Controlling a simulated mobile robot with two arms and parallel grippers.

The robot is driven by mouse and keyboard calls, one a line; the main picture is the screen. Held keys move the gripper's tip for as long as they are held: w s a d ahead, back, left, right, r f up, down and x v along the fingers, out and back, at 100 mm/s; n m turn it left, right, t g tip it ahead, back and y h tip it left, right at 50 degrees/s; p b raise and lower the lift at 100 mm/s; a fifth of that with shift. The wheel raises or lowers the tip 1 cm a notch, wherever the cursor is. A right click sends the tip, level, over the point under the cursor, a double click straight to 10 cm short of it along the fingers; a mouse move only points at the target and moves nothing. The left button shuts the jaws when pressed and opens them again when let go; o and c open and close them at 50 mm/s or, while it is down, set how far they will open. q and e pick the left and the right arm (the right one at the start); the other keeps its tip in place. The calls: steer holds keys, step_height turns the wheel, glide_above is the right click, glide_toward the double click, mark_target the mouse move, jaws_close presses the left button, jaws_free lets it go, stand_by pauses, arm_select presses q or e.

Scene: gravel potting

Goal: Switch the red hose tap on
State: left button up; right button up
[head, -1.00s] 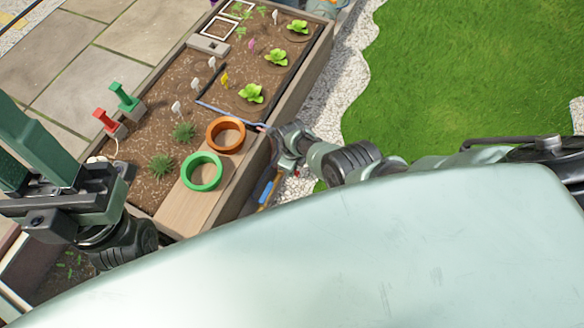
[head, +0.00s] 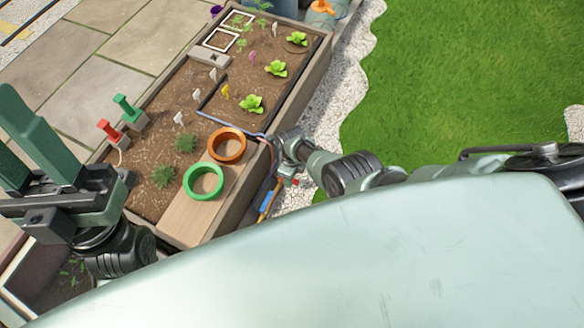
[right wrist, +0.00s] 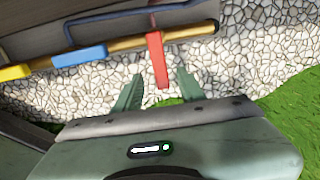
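The red tap lever (right wrist: 157,60) hangs from a brass pipe (right wrist: 120,44) along the side of the planter, in the right wrist view. A blue lever (right wrist: 80,55) and a yellow lever (right wrist: 14,72) lie along the same pipe to its left. My right gripper (right wrist: 159,82) is open, with one finger on each side of the red lever's lower end; contact cannot be told. In the head view the right gripper (head: 283,146) is at the planter's right edge, largely hidden by its wrist. My left gripper (head: 10,130) is open and empty at the far left.
The wooden planter (head: 300,95) holds soil, plants and labels. An orange ring-shaped pot (head: 241,146) and a green one (head: 190,184) stand at its near end. White gravel (right wrist: 260,50) and lawn (head: 460,70) lie right.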

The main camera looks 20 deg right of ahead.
step_height(320, 180, up, 3)
steer(key=shift+r+p, duration=0.2)
steer(key=shift+p, duration=0.7)
arm_select(q)
steer(key=w+d+f+g+y+p, duration=0.1)
steer(key=w+d+f+g+y, duration=0.1)
steer(key=w+f+g, duration=1)
steer(key=shift+w+f+y+p, duration=0.3)
steer(key=shift+w+f+y, duration=0.45)
steer(key=shift+w, duration=0.2)
arm_select(e)
steer(key=shift+r, duration=0.95)
